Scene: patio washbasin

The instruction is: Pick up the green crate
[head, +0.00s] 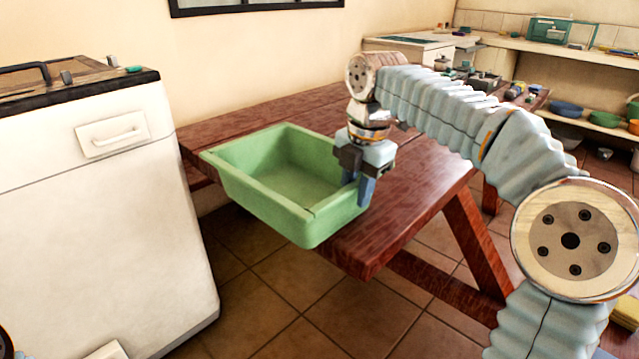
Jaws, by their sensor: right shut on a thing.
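The green crate (265,208) is an open, empty box at the near left end of the dark red wooden table (415,205). Its near left part sticks out past the table's edge, over the floor. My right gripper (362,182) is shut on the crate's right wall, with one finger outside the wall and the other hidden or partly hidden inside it. I cannot tell whether the crate's base touches the table. My left gripper is not in view; only a small dark part shows at the bottom left corner.
A white cabinet (105,200) with a dark top stands close on the left. Shelves at the back right hold several bowls, one blue (565,109). Several small items lie on the table's far end. Tiled floor (300,315) is clear in front.

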